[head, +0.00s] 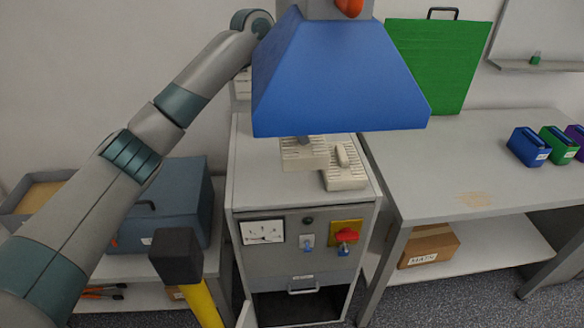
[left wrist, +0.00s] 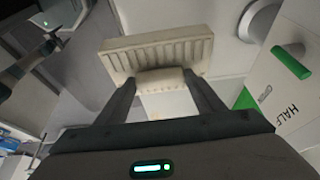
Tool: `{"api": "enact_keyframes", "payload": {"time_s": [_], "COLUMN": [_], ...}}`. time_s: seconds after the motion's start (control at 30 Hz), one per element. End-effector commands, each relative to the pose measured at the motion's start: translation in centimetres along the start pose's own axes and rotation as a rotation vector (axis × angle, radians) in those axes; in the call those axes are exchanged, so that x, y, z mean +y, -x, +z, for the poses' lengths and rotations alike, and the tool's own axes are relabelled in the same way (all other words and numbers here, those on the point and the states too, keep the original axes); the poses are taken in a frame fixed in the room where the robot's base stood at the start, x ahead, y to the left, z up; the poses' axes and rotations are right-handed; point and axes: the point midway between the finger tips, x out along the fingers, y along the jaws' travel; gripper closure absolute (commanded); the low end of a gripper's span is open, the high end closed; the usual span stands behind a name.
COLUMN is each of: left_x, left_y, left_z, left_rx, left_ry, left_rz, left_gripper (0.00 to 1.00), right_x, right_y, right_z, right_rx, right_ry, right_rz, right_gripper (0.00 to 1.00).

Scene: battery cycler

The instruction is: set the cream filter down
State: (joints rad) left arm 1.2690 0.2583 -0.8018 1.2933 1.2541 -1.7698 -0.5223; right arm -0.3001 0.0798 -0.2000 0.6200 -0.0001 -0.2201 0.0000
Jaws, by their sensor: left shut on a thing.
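In the left wrist view my left gripper (left wrist: 158,88) is shut on the short grip of a cream filter (left wrist: 155,50). The filter is a ribbed, cream block just beyond the dark fingers. In the head view my left arm rises from the left and passes behind a blue hood, which hides the gripper. Two cream ribbed blocks (head: 345,178) (head: 300,158) show on the grey cabinet top (head: 255,165). The hood partly covers the left one. I cannot tell whether that one is the held filter, or whether the held filter touches a surface. My right gripper is not in view.
The blue hood (head: 335,80) hangs over the cabinet. A dark-topped yellow post (head: 203,302) stands in front. A blue-grey case (head: 165,205) is at left. The right bench (head: 440,180) is mostly clear, with small coloured boxes (head: 527,147) at its right and a green panel (head: 437,65) behind.

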Motion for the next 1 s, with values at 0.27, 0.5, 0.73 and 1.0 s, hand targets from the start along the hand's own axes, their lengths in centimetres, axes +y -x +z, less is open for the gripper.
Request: {"api": "enact_keyframes", "payload": {"time_s": [0.27,0.5,0.73,1.0], "left_x": [-0.8,-2.2,-3.2,-3.5], "left_y": [-0.2,-0.9,-1.8,-2.2], "left_z": [3.0,8.1,11.9,12.9], "left_rx": [0.000,-0.002,0.000,0.001], "left_ry": [0.004,0.006,0.002,-0.001], "left_rz": [0.000,0.001,0.001,-0.001], "left_gripper": [0.82,0.82,0.82,0.82], "right_x": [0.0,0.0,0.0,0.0], "right_y": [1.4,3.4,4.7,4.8], "right_z": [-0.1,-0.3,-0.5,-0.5], "right_rx": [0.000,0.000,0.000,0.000], "right_ry": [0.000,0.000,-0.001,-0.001], "right_rz": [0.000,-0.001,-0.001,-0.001], "right_gripper": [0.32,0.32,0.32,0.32]}}
